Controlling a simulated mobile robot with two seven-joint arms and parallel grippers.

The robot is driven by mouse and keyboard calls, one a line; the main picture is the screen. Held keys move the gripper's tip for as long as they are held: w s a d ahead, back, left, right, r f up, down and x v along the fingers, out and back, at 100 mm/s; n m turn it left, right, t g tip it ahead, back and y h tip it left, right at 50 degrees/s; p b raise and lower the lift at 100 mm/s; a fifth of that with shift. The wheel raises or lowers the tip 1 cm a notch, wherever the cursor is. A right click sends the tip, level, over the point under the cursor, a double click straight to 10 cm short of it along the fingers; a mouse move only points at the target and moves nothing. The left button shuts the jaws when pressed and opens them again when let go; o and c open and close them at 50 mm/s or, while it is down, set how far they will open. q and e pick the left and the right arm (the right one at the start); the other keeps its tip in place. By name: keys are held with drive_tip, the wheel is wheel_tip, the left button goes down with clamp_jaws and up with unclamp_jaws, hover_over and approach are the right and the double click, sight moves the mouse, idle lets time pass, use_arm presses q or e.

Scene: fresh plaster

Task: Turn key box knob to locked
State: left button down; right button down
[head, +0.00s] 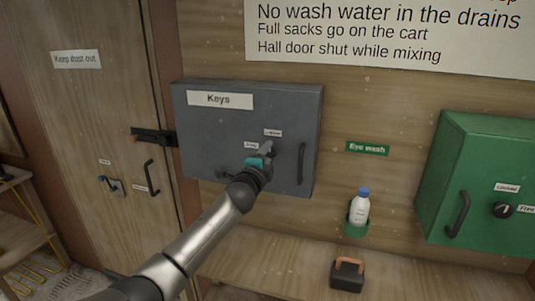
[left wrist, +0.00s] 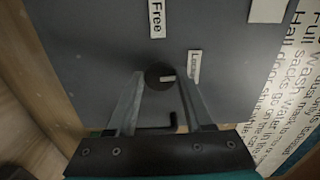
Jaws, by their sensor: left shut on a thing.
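The grey key box (head: 215,135), labelled "Keys", is on the wooden wall in the head view, its door closed. My left gripper (head: 265,153) is at its front and is shut on the dark round knob (left wrist: 157,74), which shows between the two fingers in the left wrist view. A small light mark is on the knob's right side there, roughly on the side of the "Locked" label (left wrist: 194,66). The "Free" label (left wrist: 157,18) is above the knob in that view. In the head view the gripper hides most of the knob. My right gripper is not in view.
The box's bar handle (head: 301,163) is right of the knob. A bottle (head: 359,207) in a green holder and a green box (head: 478,180) are farther right. A dark case with an orange handle (head: 347,275) is below. A door (head: 85,130) is at left.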

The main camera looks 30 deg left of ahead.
use_arm(q)
drive_tip(key=shift+m, duration=0.4)
drive_tip(key=shift+c, duration=1.6)
unclamp_jaws()
drive_tip(key=shift+s, duration=0.1)
drive_tip(key=b+v, duration=0.1)
drive_tip(key=v, duration=1.4)
drive_tip(key=shift+d, duration=0.1)
